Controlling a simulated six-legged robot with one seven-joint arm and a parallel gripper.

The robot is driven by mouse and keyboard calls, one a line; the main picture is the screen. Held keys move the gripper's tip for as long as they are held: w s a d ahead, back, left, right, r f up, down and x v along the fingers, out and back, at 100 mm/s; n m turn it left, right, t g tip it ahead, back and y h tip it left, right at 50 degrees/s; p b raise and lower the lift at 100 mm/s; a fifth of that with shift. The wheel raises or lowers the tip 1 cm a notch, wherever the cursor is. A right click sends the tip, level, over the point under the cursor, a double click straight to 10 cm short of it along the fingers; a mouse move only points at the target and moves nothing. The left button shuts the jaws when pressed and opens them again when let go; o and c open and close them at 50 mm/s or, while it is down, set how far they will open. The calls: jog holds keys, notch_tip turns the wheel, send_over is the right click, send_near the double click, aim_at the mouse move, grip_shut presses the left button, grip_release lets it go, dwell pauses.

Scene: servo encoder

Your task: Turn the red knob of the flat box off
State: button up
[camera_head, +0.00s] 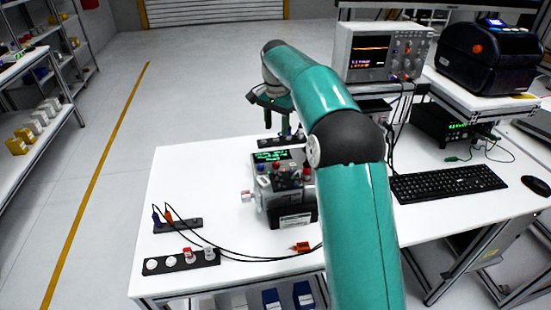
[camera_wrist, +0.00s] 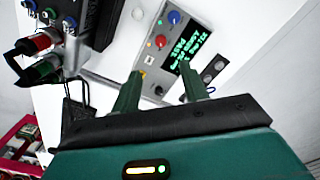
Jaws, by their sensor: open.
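The flat box (camera_wrist: 203,30) is grey, with a dark screen of green text. In the wrist view its red knob (camera_wrist: 160,41) sits beside the screen, near a blue knob (camera_wrist: 174,17). My gripper (camera_wrist: 162,90) is open, its two green fingers apart with nothing between them. The fingertips are near the box's screen end, apart from the red knob in the picture. In the head view a device with a green-lit screen (camera_head: 270,155) stands on the white table, and my gripper (camera_head: 277,122) is behind it. My arm hides part of that area.
Red (camera_wrist: 35,43) and green (camera_wrist: 42,70) cylindrical parts stick out at the wrist view's left. Cables and a black strip with round pads (camera_head: 180,262) lie on the table's front left. An oscilloscope (camera_head: 382,52) and a keyboard (camera_head: 448,183) are to the right.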

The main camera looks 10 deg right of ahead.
aim_at(276, 163)
notch_tip(276, 163, down, 14)
jog(key=shift+w+f, duration=0.1)
dwell(0.5)
grip_shut()
